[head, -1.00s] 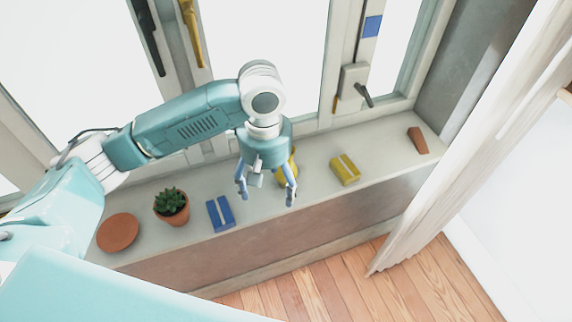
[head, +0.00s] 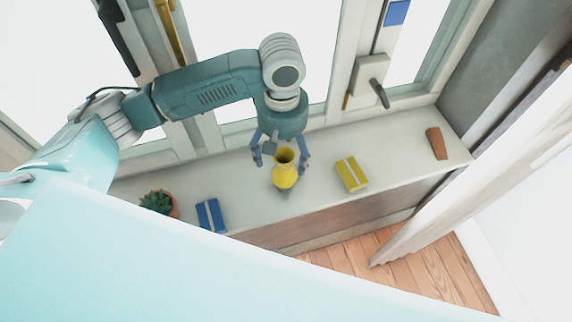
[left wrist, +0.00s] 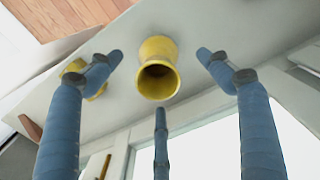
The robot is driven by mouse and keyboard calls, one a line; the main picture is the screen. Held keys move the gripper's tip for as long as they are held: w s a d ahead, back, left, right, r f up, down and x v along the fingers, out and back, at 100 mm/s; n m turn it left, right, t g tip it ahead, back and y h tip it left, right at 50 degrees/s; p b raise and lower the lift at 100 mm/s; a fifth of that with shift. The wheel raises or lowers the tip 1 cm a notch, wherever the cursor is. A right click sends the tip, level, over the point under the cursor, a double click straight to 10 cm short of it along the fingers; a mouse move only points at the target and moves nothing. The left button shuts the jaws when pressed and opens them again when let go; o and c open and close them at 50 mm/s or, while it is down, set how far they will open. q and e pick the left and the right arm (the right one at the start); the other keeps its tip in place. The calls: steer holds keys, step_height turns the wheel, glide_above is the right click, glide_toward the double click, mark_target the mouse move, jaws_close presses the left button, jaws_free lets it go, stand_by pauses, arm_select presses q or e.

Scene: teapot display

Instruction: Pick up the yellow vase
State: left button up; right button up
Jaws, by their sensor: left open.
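The yellow vase (head: 286,172) stands upright on the window sill in the head view, with its mouth facing up. In the left wrist view the vase (left wrist: 157,62) sits between the spread fingers, its dark opening toward the camera. My left gripper (head: 281,158) is open, its fingers to either side of the vase's neck as seen from the head. In the left wrist view the open left gripper (left wrist: 158,72) shows clear gaps between its blue fingers and the vase. My right gripper is not in view.
The pale sill (head: 318,150) also holds a yellow box (head: 351,174) right of the vase, a blue box (head: 210,215), a potted succulent (head: 158,203) at left and a terracotta piece (head: 436,143) at far right. Window frames stand behind; a curtain (head: 440,200) hangs at right.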

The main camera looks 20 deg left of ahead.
mark_target(284, 171)
arm_select(q)
steer(key=shift+s+f, duration=0.15)
steer(key=shift+f, duration=0.35)
steer(key=shift+s+f, duration=0.15)
steer(key=shift+f, duration=0.35)
steer(key=shift+w+f, duration=0.1)
steer(key=shift+f, duration=0.2)
step_height(284, 171, down, 4)
steer(key=shift+w+d+f+p, duration=0.1)
steer(key=shift+d+f+p, duration=0.1)
steer(key=shift+p, duration=0.75)
steer(key=shift+f, duration=0.4)
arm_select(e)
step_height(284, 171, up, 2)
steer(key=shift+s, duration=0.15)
arm_select(q)
steer(key=c, duration=1.3)
steer(key=shift+c, duration=1.1)
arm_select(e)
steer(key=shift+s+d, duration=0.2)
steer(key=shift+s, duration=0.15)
